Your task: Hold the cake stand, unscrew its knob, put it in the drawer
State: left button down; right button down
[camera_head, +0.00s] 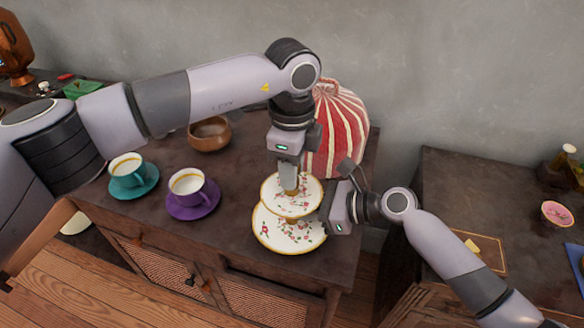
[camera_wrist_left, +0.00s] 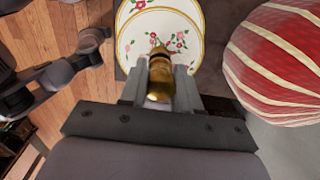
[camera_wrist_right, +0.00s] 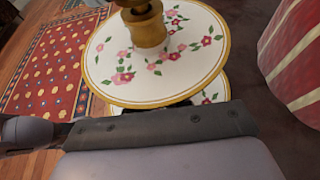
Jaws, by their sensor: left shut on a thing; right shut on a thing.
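The two-tier cake stand (camera_head: 268,232) has white floral plates with gold rims and stands near the front edge of the dark cabinet. Its brass knob sits at the top centre; it shows between the left fingers in the left wrist view (camera_wrist_left: 160,78) and from the side in the right wrist view (camera_wrist_right: 148,28). My left gripper (camera_head: 290,180) points down from above and is shut on the knob. My right gripper (camera_head: 326,212) is at the stand's right side, shut on the stand below the upper plate. That plate hides its fingertips in the right wrist view.
A red-and-white striped cosy (camera_head: 345,130) stands close behind the stand. A purple cup (camera_head: 187,184), a teal cup (camera_head: 126,170) and a brown bowl (camera_head: 209,134) are to the left. The cabinet front (camera_head: 265,268) below has woven panels. Another cabinet (camera_head: 450,190) is at right.

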pick_arm(q)
jog(key=shift+r, duration=0.9)
jog(key=shift+r, duration=2)
pick_arm(e)
jog(key=c, duration=1)
grip_release()
jog(key=shift+d, duration=0.1)
jog(key=v, duration=1.2)
